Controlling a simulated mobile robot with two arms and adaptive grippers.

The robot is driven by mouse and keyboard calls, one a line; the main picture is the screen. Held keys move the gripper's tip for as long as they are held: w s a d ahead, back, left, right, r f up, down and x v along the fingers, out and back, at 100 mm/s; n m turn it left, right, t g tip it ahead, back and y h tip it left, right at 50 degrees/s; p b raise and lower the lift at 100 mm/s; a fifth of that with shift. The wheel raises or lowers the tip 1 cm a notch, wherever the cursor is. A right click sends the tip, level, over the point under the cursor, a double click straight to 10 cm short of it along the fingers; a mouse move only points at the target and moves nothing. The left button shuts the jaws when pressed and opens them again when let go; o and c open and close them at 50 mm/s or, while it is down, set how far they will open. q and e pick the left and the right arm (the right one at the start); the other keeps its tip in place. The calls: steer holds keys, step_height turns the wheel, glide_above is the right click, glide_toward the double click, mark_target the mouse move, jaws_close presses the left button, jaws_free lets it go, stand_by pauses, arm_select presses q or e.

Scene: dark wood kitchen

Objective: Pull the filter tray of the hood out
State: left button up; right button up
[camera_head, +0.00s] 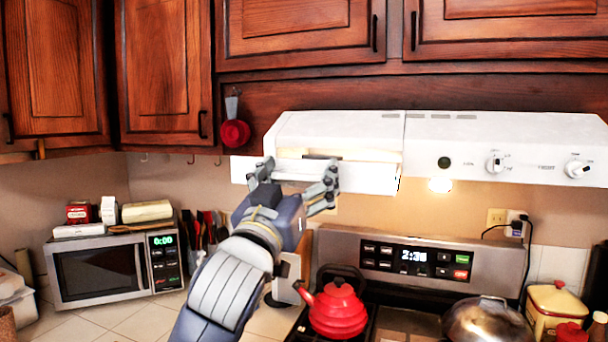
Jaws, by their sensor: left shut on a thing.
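The white hood (500,145) hangs under the cabinets, with a lamp lit beneath it and knobs on its right front. Its filter tray (370,178) is the white front panel on the hood's left half, and its left end shows past the hood's left side. My left gripper (298,172) is at this panel, its two fingers spread along the front edge, shut on the tray. The fingers and wrist hide part of the panel's lower edge. My right gripper is not in view.
Below the hood, a red kettle (338,308) and a metal lidded pan (487,322) stand on the stove. A microwave (115,268) is on the left counter. A red pan (234,133) hangs left of the hood. Dark wood cabinets (300,25) are above.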

arm_select(q)
steer(key=shift+s+a, duration=0.2)
steer(key=shift+s, duration=0.45)
steer(key=o, duration=1.4)
steer(key=shift+o, duration=0.2)
steer(key=v, duration=1.2)
